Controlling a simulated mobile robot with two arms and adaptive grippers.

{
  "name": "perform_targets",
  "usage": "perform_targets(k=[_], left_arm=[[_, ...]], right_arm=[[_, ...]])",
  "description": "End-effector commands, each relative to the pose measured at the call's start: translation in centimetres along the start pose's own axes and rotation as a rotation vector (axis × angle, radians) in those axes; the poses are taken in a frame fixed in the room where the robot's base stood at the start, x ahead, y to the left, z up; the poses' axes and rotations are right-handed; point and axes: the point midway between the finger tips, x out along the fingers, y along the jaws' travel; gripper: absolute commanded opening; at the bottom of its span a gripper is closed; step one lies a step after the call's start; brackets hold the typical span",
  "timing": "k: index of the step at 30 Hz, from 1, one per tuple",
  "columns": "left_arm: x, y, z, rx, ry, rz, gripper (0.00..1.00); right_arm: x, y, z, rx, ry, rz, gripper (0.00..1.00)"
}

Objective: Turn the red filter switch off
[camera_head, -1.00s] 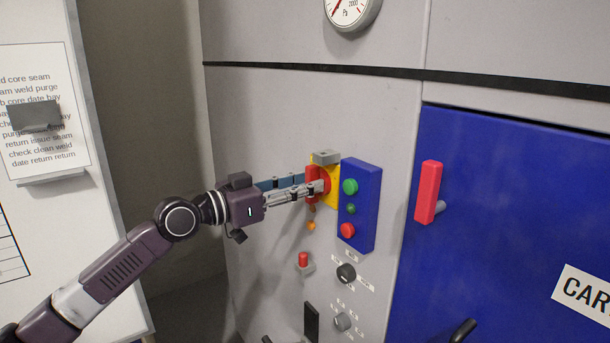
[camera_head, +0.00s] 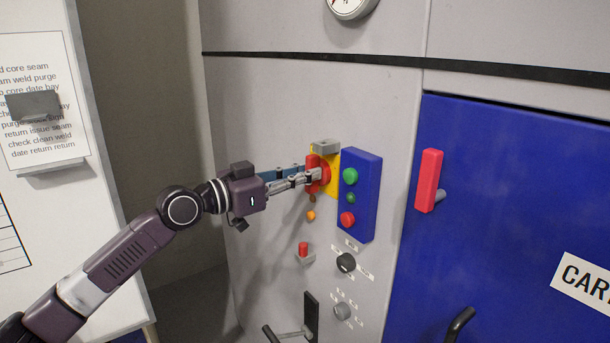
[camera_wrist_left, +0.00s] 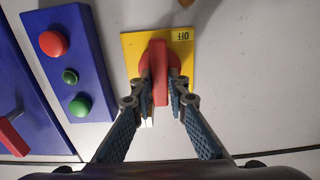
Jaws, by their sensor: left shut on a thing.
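The red filter switch (camera_wrist_left: 160,75) is a red rotary handle on a yellow plate (camera_wrist_left: 130,45), and the plate carries an OFF label (camera_wrist_left: 181,36). In the left wrist view the handle's bar runs straight up and down the picture, and the label lies up and to the right of it. My left gripper (camera_wrist_left: 160,90) has one finger on each side of the bar and is shut on it. In the head view the left gripper (camera_head: 318,176) reaches the switch from the left and partly hides it. My right gripper is not in view.
A blue box (camera_head: 362,195) with green and red buttons stands just right of the switch. Below are a small red toggle (camera_head: 303,249) and dark knobs (camera_head: 346,262). A blue door (camera_head: 520,210) with a red handle (camera_head: 429,180) is farther right. A whiteboard (camera_head: 90,220) stands at left.

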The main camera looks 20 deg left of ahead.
Motion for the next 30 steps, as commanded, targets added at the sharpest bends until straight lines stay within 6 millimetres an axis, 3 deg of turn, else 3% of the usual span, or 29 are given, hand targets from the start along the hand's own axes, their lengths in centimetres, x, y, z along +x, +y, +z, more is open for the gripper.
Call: perform_targets(k=[15,30], left_arm=[[0.0,0.3,0.5,0.383,0.003,-0.001,0.0],[0.0,0.7,0.6,0.857,0.0,0.0,0.0]], right_arm=[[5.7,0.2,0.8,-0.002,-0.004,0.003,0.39],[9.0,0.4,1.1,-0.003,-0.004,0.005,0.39]])
